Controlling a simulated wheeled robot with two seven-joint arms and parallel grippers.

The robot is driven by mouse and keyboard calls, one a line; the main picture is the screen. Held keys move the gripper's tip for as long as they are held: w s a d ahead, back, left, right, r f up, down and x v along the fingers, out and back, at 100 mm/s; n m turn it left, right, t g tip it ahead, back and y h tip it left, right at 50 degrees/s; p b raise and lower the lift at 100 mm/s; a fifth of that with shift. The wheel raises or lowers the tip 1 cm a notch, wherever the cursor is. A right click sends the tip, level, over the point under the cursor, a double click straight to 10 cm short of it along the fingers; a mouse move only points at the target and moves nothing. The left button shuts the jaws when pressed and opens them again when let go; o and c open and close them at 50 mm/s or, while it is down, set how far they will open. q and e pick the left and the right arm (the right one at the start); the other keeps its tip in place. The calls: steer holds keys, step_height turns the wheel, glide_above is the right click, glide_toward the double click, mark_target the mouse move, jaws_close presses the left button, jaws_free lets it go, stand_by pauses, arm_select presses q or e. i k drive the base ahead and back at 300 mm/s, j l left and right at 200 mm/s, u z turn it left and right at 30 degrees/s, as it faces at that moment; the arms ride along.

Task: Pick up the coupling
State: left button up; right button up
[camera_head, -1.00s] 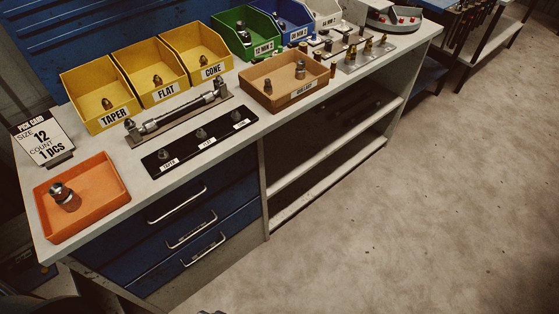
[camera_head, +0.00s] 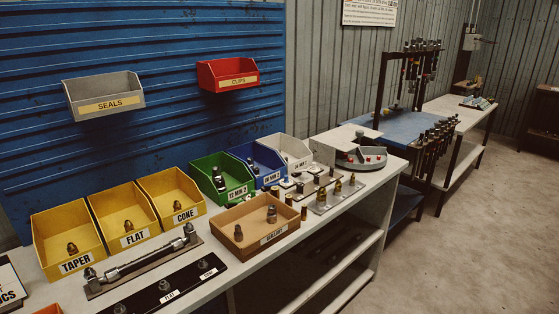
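Several metal fittings are in view, and I cannot tell which one is the task's coupling. Dark metal fittings (camera_head: 219,180) stand in the green bin (camera_head: 208,165), whose label seems to read 12 MM. Two metal pieces (camera_head: 271,213) stand in the brown tray (camera_head: 222,224) in front of it. The yellow bins labelled taper (camera_head: 76,266), flat (camera_head: 134,238) and cone (camera_head: 185,215) each hold one small fitting. Only a sliver of the orange tray (camera_head: 48,309) shows at the bottom left edge; its contents are out of view. Neither of my grippers is in view.
A hose assembly (camera_head: 140,264) lies on a plate before the yellow bins, with a black labelled strip (camera_head: 180,288) nearer the front edge. Blue (camera_head: 262,158) and white (camera_head: 290,148) bins stand behind small brass parts. Open floor (camera_head: 460,240) lies to the right.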

mark_target(239, 234)
steer(key=i+l+u, duration=0.25)
steer(key=l, duration=0.5)
steer(key=l+u, duration=0.3)
steer(key=l, duration=0.45)
